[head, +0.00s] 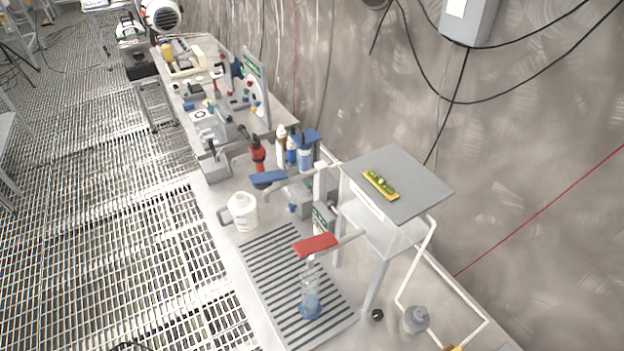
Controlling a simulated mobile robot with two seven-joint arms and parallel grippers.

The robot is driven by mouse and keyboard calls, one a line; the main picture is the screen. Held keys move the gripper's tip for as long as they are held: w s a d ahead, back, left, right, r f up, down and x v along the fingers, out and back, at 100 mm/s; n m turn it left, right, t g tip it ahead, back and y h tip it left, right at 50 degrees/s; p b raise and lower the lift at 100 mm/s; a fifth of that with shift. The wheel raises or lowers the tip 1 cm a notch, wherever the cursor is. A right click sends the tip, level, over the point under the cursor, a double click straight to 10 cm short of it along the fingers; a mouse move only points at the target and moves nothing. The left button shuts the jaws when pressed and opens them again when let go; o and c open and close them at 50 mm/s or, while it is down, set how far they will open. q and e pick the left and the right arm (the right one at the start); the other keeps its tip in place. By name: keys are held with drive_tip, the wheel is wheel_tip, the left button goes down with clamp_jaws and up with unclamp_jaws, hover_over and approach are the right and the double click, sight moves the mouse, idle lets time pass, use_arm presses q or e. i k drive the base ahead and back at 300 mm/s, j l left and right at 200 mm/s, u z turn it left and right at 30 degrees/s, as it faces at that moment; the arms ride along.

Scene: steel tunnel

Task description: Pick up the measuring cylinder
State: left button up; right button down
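A clear measuring cylinder (311,285) with a blue base stands upright on a striped grey drain mat (268,262) on the bench. It is below a lever with a red handle (316,244), whose end overlaps the top of the cylinder in this view. I cannot tell whether the spout touches the cylinder. Neither of my grippers shows in the head view.
A white jug (242,211) stands left of the mat's far end. A blue lever (268,179), bottles and a red container (257,153) stand behind. A raised grey shelf (400,182) overhangs on the right. A grey bottle (414,319) stands near the front right.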

sight(310, 307)
drive_tip(key=k+l, duration=0.3)
drive_tip(key=k, duration=0.25)
drive_tip(key=k+l, duration=0.3)
drive_tip(key=k, duration=0.2)
drive_tip(key=k+l, duration=0.3)
drive_tip(key=k, duration=0.25)
